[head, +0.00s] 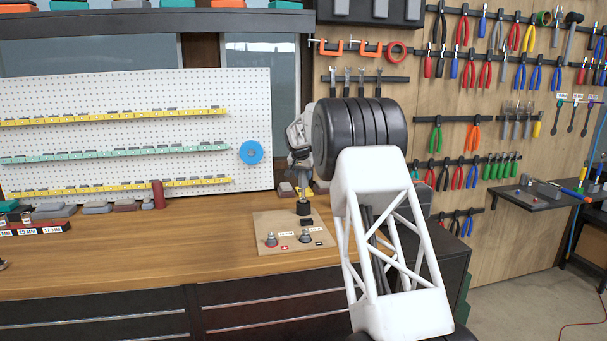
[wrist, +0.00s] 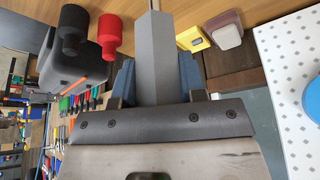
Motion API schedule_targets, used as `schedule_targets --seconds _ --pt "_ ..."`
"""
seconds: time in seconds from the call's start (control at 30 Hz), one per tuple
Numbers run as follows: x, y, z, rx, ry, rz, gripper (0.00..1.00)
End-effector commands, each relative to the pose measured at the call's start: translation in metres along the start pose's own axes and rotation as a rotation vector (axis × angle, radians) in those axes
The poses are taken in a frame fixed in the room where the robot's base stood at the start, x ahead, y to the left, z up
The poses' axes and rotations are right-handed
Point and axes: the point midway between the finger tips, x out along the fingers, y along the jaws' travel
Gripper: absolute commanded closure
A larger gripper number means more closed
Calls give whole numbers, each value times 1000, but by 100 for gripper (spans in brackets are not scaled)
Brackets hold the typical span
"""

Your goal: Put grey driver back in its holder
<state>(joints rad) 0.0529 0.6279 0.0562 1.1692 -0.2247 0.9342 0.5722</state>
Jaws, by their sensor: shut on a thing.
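My gripper (head: 301,180) is over the back part of a tan board (head: 268,219) on the wooden worktop. In the wrist view its blue fingers (wrist: 153,82) are shut on the grey driver (wrist: 153,55), whose grey, flat-sided handle sits between them. A thin shaft shows at the top edge and its tip is out of view. In the head view a dark piece (head: 303,207) stands under the gripper; whether the driver touches it cannot be told. Two small round holders (head: 271,240) (head: 305,237) stand at the board's front, with labels beside them.
The wrist view shows a red cylinder (wrist: 110,35), a black cylinder (wrist: 73,30) and a yellow block (wrist: 192,38). A white pegboard (head: 130,110) with a blue disc (head: 251,152) stands behind the worktop. Tools hang on the right wall. The worktop left of the board is mostly clear.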

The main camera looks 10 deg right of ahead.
Motion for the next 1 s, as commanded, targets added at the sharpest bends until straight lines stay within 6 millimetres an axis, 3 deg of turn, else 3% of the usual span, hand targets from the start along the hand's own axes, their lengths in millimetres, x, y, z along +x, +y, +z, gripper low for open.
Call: schedule_targets --seconds 1.0 --pt "16 0 7 0 1 0 100"
